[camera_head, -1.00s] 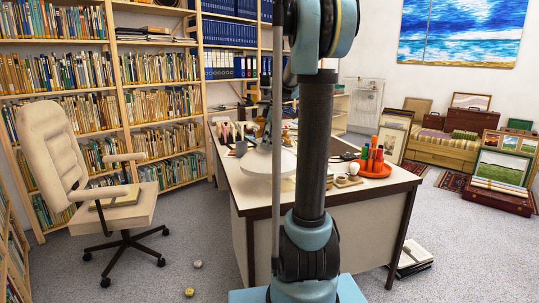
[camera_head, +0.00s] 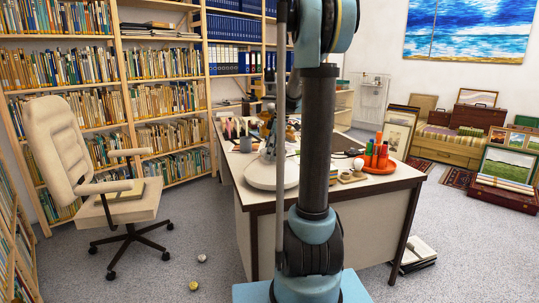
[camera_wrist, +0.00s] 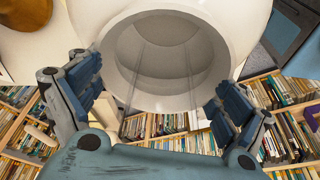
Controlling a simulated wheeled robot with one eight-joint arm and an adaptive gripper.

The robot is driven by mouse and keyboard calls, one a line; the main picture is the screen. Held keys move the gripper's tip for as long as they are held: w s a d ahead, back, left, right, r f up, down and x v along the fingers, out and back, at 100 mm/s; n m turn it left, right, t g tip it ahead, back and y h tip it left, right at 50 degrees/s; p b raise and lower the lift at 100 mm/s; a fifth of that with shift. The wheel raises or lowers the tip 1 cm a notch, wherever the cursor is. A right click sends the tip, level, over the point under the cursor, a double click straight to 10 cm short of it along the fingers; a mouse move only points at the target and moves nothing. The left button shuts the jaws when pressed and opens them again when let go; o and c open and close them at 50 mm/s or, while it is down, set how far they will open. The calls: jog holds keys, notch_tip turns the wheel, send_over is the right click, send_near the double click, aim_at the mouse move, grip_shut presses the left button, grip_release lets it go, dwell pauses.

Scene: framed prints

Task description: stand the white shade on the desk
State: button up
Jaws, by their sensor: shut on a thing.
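The white shade (camera_head: 264,176) is at the near left corner of the desk (camera_head: 345,196), partly hidden behind my arm. It looks like a wide pale disc at about desktop height; whether it touches the top I cannot tell. In the wrist view the shade (camera_wrist: 228,22) shows as a big round white shell with its hollow inside facing the camera. My gripper (camera_wrist: 160,80) is shut on the shade, its two blue-grey fingers on either side of the lower rim.
A grey cup (camera_head: 245,144) and small items stand behind the shade. A beige chair (camera_head: 130,205) is left of the desk.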

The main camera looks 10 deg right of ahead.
jog(key=o, duration=1.7)
jog(key=v, duration=1.2)
jog(key=shift+s, duration=0.15)
jog(key=s+a+f+m+h, duration=0.1)
jog(key=s+f+m, duration=0.3)
jog(key=s, duration=0.6)
jog(key=s+a+f+m+h, duration=0.15)
jog(key=s+f+m, duration=0.25)
jog(key=s, duration=0.6)
jog(key=s+f+m, duration=0.2)
jog(key=s+f, duration=0.2)
jog(key=f, duration=0.1)
jog(key=s+f+m+t, duration=0.1)
jog(key=s+f+m, duration=0.2)
jog(key=s+f, duration=0.2)
jog(key=s+f+m, duration=0.3)
jog(key=s+f, duration=0.2)
jog(key=shift+d+t+h, duration=0.1)
jog(key=shift+t+h, duration=0.15)
jog(key=shift+t, duration=0.15)
